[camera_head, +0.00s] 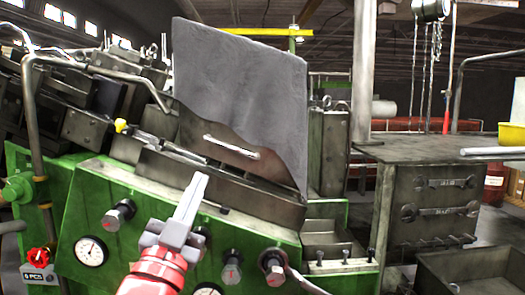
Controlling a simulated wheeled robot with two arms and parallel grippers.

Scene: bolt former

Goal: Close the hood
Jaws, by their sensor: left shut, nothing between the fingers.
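The hood (245,95) is a large grey metal panel standing raised and slightly tilted above the green bolt former (130,200). A metal bar handle (231,147) runs across the brownish plate at its lower middle. My left gripper (201,178) is shut and empty, pointing up and away from me in front of the machine's dark ledge. In the picture its tips are below and left of the handle; I cannot tell the gap in depth. My right gripper is not in view.
Black knobs (119,214) and gauges (91,251) line the sloped green front panel. A curved pipe rail (100,68) rises at the left. A grey workbench (425,150) with hung wrenches stands at the right. A metal tray (330,247) sits beside the machine.

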